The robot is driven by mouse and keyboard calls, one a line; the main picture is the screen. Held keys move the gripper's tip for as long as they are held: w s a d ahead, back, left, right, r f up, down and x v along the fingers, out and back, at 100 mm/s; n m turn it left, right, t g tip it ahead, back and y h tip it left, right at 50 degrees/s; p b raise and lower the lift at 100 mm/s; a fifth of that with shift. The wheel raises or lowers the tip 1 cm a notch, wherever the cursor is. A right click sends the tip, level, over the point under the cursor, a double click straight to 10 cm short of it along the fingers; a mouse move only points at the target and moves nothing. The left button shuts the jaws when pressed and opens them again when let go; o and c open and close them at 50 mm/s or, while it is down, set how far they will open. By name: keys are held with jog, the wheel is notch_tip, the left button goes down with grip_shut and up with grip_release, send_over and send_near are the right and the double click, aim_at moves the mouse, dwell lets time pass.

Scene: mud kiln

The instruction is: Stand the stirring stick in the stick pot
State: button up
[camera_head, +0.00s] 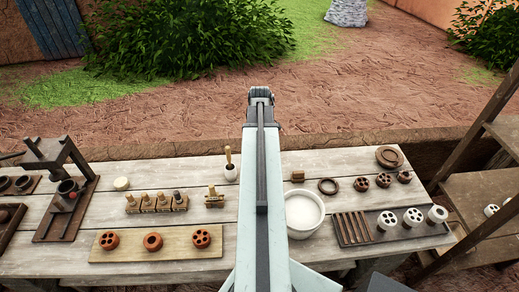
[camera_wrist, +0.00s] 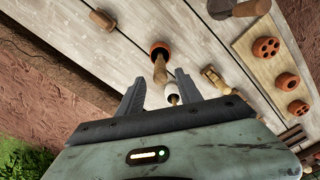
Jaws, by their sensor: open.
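In the wrist view, a wooden stick (camera_wrist: 160,71), which I take for the stirring stick, stands in a terracotta pot (camera_wrist: 161,47), which I take for the stick pot. The stick's end points toward the camera. My gripper (camera_wrist: 161,76) is open, with its fingertips spread to either side of the stick's upper end. I see a gap on both sides, and nothing is gripped. In the head view my arm hides this stick and pot, and my gripper's jaws are not clear there.
A white cup (camera_head: 230,173) with a wooden-handled tool stands close by, also in the wrist view (camera_wrist: 173,88). A small wooden block (camera_head: 297,175), a white bowl (camera_head: 318,225), a stamp rack (camera_head: 155,206) and a board (camera_head: 125,255) with terracotta discs share the table.

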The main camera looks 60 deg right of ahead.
notch_tip(320, 180, up, 4)
jog(key=shift+f+p, duration=0.1)
jog(key=shift+p, duration=1)
jog(key=shift+f, duration=0.15)
jog(key=shift+w+a, duration=0.2)
jog(key=w+a, duration=1.7)
jog(key=a, duration=0.4)
jog(key=w+a, duration=0.2)
jog(key=a, duration=1.2)
jog(key=w+a, duration=0.2)
jog(key=a, duration=1.3)
jog(key=shift+w+a, duration=0.15)
jog(key=shift+w, duration=0.05)
